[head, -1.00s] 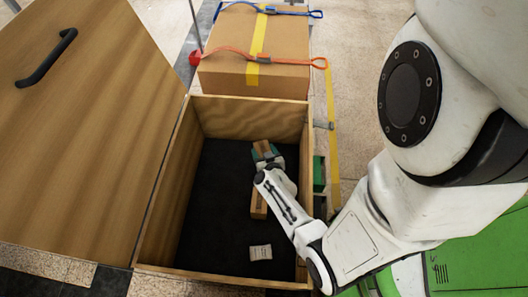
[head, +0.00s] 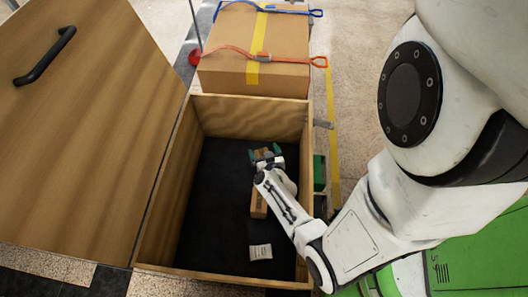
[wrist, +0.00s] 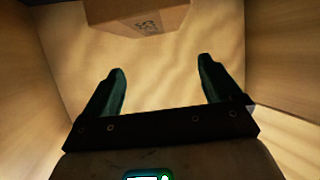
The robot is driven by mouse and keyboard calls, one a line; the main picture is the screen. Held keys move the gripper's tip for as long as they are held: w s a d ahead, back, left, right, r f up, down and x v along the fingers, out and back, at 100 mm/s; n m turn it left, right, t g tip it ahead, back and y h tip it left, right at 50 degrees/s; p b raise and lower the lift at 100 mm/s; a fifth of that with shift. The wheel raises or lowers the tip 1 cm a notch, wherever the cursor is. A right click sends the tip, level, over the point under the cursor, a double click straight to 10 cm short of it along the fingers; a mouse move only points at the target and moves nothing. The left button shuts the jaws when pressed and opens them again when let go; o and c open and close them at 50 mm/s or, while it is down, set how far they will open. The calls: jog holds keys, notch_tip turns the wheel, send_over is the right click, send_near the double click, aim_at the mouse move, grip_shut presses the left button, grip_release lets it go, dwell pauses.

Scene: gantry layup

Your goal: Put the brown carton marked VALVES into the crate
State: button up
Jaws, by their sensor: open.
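The wooden crate (head: 250,118) stands open with a dark floor. My gripper (head: 265,150) reaches down inside it, near its far right part. In the wrist view my gripper (wrist: 160,70) is open, with nothing between its teal fingers.
Another brown block (head: 258,206) lies in the crate, partly hidden by my arm. A wooden lid (head: 90,140) with a black handle stands at left. A strapped cardboard box (head: 285,80) sits behind the crate.

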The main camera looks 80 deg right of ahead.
jog(key=r+p+v, duration=0.1)
jog(key=p+v, duration=0.1)
jog(key=v, duration=0.6)
jog(key=w+a+r+n+t+y, duration=0.3)
jog(key=w+a+r+n+y, duration=0.3)
jog(key=w+a+n+y, duration=0.45)
jog(key=s+a+r+n+g, duration=0.1)
jog(key=s+a+r+g, duration=0.2)
jog(key=a+r+g, duration=0.1)
jog(key=s+a+r+g+y, duration=0.1)
jog(key=s+a+r+g, duration=0.3)
jog(key=r, duration=0.3)
jog(key=shift+s+r+n, duration=0.25)
jog(key=shift+n, duration=0.1)
